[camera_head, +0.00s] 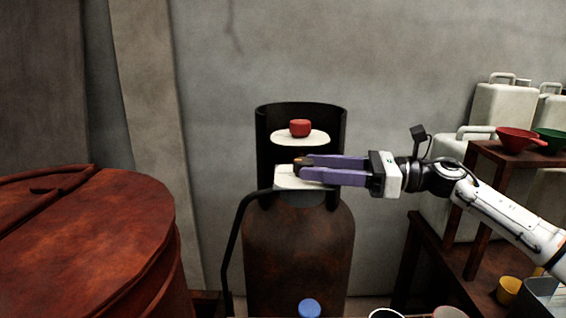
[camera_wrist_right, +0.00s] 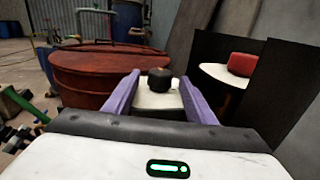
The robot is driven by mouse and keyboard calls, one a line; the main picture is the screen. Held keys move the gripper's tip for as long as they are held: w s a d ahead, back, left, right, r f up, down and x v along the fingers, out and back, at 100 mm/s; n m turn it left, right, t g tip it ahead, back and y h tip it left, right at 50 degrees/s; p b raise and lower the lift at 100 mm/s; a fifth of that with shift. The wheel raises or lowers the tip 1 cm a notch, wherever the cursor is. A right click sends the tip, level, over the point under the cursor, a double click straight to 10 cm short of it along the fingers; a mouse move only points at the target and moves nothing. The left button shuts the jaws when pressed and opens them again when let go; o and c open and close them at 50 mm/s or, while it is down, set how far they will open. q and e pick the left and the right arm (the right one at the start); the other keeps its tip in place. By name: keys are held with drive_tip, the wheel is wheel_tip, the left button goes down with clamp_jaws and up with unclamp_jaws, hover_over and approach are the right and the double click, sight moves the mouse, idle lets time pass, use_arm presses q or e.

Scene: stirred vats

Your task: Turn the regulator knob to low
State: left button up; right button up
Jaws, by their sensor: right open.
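A rust-brown gas cylinder (camera_head: 298,245) with a dark open collar (camera_head: 265,140) stands against the wall. A small dark knob (camera_wrist_right: 160,80) sits on a pale lower plate (camera_head: 288,184), which I take for the regulator. A red knob (camera_head: 300,128) sits on a white upper plate (camera_head: 300,139); it also shows at right in the right wrist view (camera_wrist_right: 241,63). My right gripper (camera_head: 305,166) is open, its purple fingers reaching from the right over the lower plate. In the wrist view the dark knob lies between the fingers, with gaps showing. My left gripper is not in view.
A large rusty vat (camera_head: 85,235) fills the left. A black hose (camera_head: 232,245) runs down from the lower plate. At right, a wooden stand (camera_head: 484,205) holds red (camera_head: 518,140) and green (camera_head: 549,141) funnels, with pale canisters (camera_head: 500,105) behind.

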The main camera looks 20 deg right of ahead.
sight(284, 174)
drive_tip(key=p+x, duration=0.1)
drive_tip(key=x, duration=0.6)
drive_tip(key=shift+p, duration=0.4)
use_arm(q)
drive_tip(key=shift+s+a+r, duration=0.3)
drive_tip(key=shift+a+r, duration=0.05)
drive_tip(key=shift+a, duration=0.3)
use_arm(e)
drive_tip(key=c, duration=1)
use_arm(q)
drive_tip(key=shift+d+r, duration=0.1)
use_arm(e)
drive_tip(key=shift+c, duration=0.2)
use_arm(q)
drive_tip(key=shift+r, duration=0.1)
use_arm(e)
drive_tip(key=shift+w, duration=0.1)
